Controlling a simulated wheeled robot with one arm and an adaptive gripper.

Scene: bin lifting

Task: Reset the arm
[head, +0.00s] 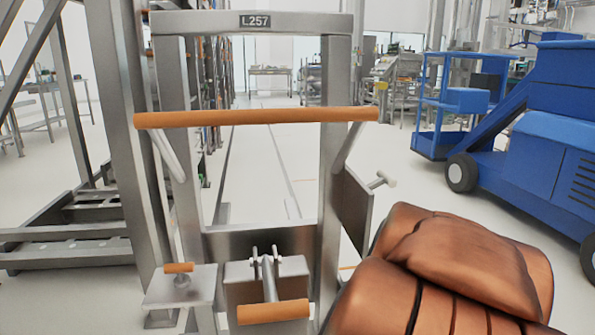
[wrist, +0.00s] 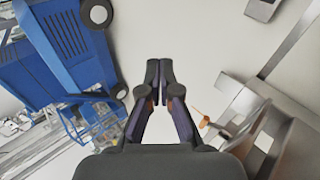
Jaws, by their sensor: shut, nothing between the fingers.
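My gripper (wrist: 159,72) shows in the wrist view with its two dark fingers together, shut and empty. Pale floor lies beyond the fingertips, and they touch nothing that I can see. The gripper and arm do not show clearly in the head view.
A brown padded seat (head: 450,270) is at the lower right. A blue lift vehicle (head: 545,140) stands at right, also in the wrist view (wrist: 70,45). Floor between is clear.

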